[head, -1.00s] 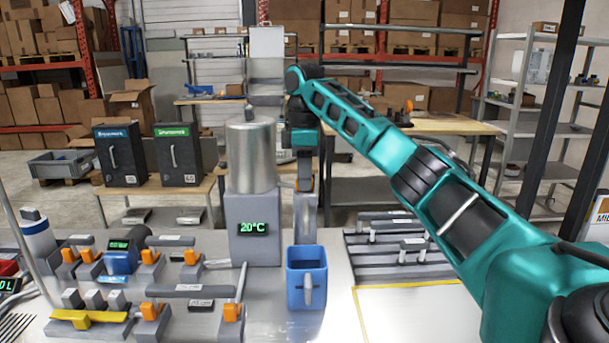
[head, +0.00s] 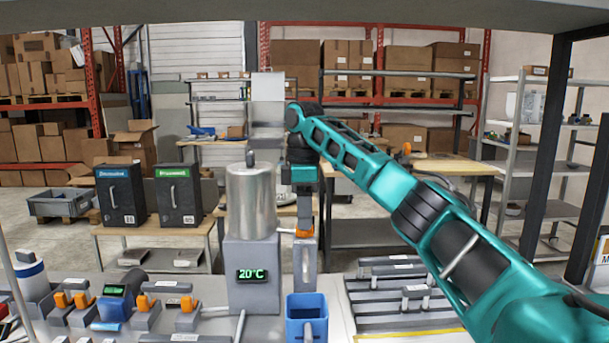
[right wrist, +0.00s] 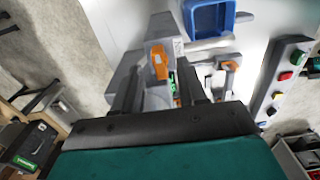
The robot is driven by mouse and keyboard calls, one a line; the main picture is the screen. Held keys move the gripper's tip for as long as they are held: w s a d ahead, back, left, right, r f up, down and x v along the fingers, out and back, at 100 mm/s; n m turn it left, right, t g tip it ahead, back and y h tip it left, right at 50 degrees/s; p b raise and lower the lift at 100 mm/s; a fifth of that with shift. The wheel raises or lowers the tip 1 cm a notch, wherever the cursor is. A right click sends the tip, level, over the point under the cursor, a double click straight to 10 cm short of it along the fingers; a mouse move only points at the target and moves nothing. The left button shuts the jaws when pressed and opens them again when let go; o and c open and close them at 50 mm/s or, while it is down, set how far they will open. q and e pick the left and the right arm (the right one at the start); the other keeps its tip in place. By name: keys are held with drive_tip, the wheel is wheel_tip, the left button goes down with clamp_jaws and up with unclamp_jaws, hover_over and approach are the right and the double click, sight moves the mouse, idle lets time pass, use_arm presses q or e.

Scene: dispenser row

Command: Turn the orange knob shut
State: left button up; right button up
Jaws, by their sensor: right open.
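The orange knob (head: 304,233) sits on a narrow grey post right of the grey dispenser (head: 252,250), which carries a metal tank and a green "20°C" display. My right gripper (head: 304,218) points down over the knob. In the right wrist view, the orange knob (right wrist: 158,62) lies between the two dark fingers of my open right gripper (right wrist: 160,82); whether a finger touches it I cannot tell. My left gripper is out of view.
Several grey fixtures with orange clamps (head: 143,303) stand on the left of the bench. A grey slatted rack (head: 395,285) lies right of the post. In the right wrist view, a panel with coloured buttons (right wrist: 285,76) stands at the right.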

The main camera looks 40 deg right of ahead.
wheel_tip(320, 180, up, 11)
idle(0.5)
drive_tip(key=shift+f, duration=0.15)
idle(0.4)
